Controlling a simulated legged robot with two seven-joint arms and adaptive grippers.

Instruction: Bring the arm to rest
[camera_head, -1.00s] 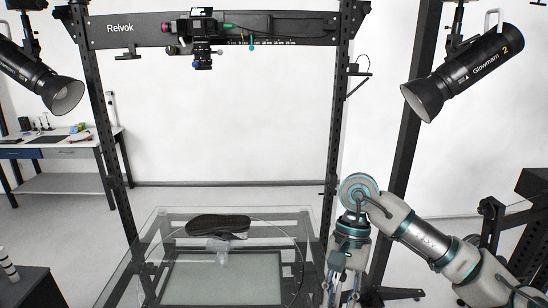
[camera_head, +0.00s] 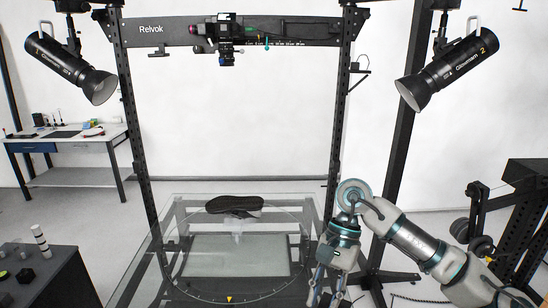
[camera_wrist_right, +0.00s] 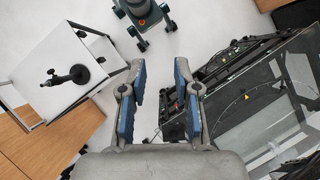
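My right arm comes in from the right in the head view, bent at the elbow, with its gripper (camera_head: 328,290) hanging down by the right front side of the glass-topped turntable (camera_head: 185,287). In the right wrist view the right gripper (camera_wrist_right: 160,75) has its two blue-padded fingers spread apart, with nothing between them. A dark shoe (camera_head: 234,206) rests on a small clear support above the turntable, apart from the gripper. The turntable's edge also shows in the right wrist view (camera_wrist_right: 250,95). My left gripper is not in view.
A black frame (camera_head: 140,130) with a camera (camera_head: 228,40) stands around the turntable. Lamps hang at left (camera_head: 70,65) and right (camera_head: 447,67). A dark cabinet (camera_head: 50,275) is at front left. A white table (camera_wrist_right: 62,75) with a black stand (camera_wrist_right: 75,75) shows in the wrist view.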

